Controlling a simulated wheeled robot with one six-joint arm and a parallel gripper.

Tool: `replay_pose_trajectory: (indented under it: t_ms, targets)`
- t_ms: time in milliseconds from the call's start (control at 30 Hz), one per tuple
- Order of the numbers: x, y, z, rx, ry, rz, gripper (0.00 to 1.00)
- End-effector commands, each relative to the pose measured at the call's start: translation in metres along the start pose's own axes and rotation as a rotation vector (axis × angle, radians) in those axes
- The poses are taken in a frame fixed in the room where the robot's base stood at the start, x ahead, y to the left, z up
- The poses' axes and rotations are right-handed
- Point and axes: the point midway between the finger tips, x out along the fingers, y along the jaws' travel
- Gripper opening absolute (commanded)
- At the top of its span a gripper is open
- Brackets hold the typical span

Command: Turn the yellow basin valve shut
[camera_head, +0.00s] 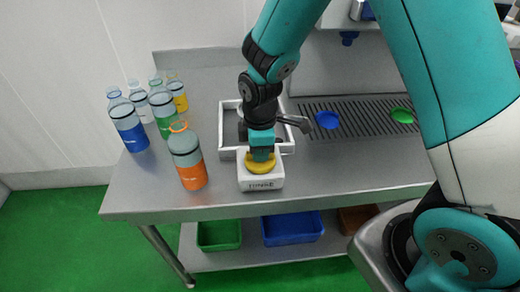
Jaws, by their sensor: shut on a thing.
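The yellow valve (260,168) is a round knob on a white block (262,183) with dark lettering on its front face. The block stands at the front of the white-rimmed basin (228,152) on the steel counter. My gripper (262,158) points straight down onto the valve and is shut on it. The gripper and wrist hide the top of the valve and much of the basin. I cannot tell how far the valve is turned.
Several bottles stand left of the basin, the nearest with an orange label (192,176). A slotted drain tray (365,116) with a blue disc (327,119) and a green disc (402,115) lies to the right. Green (219,235) and blue (292,229) bins sit on the lower shelf.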

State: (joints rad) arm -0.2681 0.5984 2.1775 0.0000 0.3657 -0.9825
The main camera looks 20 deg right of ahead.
Motion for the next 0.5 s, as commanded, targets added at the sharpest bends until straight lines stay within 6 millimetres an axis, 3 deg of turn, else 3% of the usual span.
replay_pose_trajectory:
  t_ms: [267, 500]
  targets:
    - [-0.0008, 0.0001, -0.0001, 0.094, 0.000, 0.000, 0.00]
    - [-0.0013, 0.0002, -0.0002, 0.283, 0.000, 0.000, 0.00]
